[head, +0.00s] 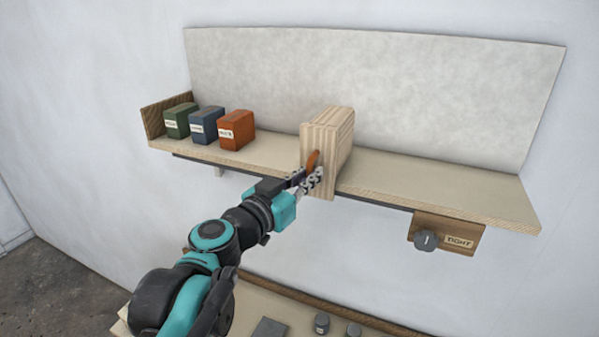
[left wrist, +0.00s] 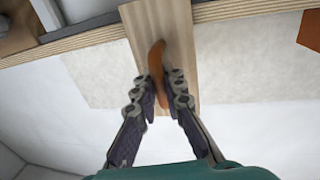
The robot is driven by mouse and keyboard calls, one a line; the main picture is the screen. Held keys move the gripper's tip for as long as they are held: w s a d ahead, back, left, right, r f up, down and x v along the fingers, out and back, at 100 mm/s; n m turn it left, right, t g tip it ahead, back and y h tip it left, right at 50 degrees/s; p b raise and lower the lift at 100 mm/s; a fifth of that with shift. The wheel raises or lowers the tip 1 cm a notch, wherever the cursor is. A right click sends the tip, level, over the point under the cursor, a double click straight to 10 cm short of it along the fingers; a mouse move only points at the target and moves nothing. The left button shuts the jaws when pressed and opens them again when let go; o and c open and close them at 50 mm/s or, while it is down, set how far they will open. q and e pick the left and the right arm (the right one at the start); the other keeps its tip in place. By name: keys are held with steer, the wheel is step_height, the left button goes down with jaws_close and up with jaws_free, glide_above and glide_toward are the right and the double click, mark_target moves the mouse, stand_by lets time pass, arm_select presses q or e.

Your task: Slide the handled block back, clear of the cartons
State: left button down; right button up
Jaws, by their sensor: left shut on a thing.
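The handled block (head: 336,131) is a tall pale plywood block on the wall shelf, right of the cartons. An orange-brown handle (head: 313,160) is on its front face. My left gripper (head: 309,180) is shut on this handle, which also shows between the fingers in the left wrist view (left wrist: 157,73). Three cartons stand at the shelf's left end: green (head: 176,122), blue (head: 206,125) and orange (head: 237,130). A clear gap lies between the orange carton and the block. The carton labels are too small to read surely. My right gripper is not in view.
The plywood shelf (head: 430,185) has a wooden end stop (head: 160,116) at its left and is bare right of the block. A dark knob (head: 426,241) with a "TIGHT" plate hangs below its right part. Small grey items stand on a lower bench (head: 285,300).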

arm_select(q)
steer(key=shift+a, duration=0.2)
steer(key=c, duration=1.6)
jaws_free()
steer(key=shift+d, duration=0.1)
steer(key=shift+v, duration=6)
